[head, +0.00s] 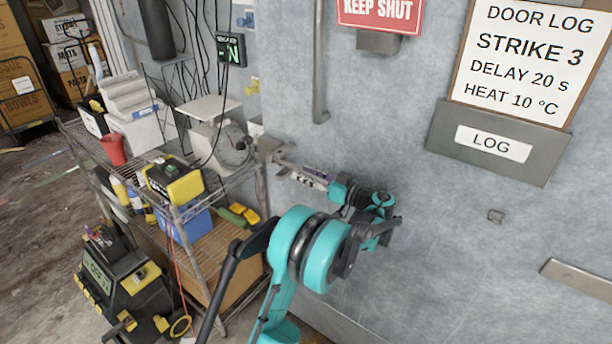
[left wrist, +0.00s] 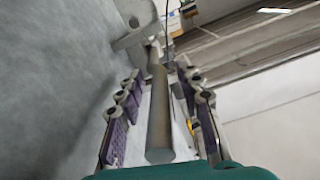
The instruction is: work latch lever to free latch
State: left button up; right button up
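The latch (head: 267,148) is a grey metal fitting on the pale insulated wall, left of centre in the head view. It also shows at the top of the left wrist view (left wrist: 136,38). Its lever (left wrist: 160,115) is a grey round bar pointing toward the wrist camera. My left gripper (head: 302,175) reaches along the wall to the latch. In the left wrist view its purple-padded fingers (left wrist: 160,112) stand open on both sides of the lever, with gaps on each side. The fingers hide much of the lever in the head view. My right gripper is not in view.
A wire shelf (head: 222,190) with a scale (head: 220,142), a yellow device (head: 174,180) and a blue bin (head: 190,221) stands close left of the latch. A vertical pipe (head: 319,70) runs above. A log holder (head: 490,143) is on the wall at right. The wall below it is mostly clear.

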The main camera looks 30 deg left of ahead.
pick_arm(q)
grip_shut()
jog(key=shift+s+a+m+t+h+b, duration=0.15)
jog(key=shift+s+a+m+t+h, duration=0.15)
jog(key=shift+s+m+t, duration=0.6)
jog(key=shift+s+a+m+t+h+b, duration=0.1)
jog(key=shift+s+a+m+t+h, duration=0.35)
jog(key=shift+s+t, duration=0.7)
jog(key=shift+s+a+m+t+h+b, duration=0.2)
jog(key=shift+s+m+t, duration=0.6)
jog(key=shift+t, duration=0.45)
jog(key=shift+w, duration=0.1)
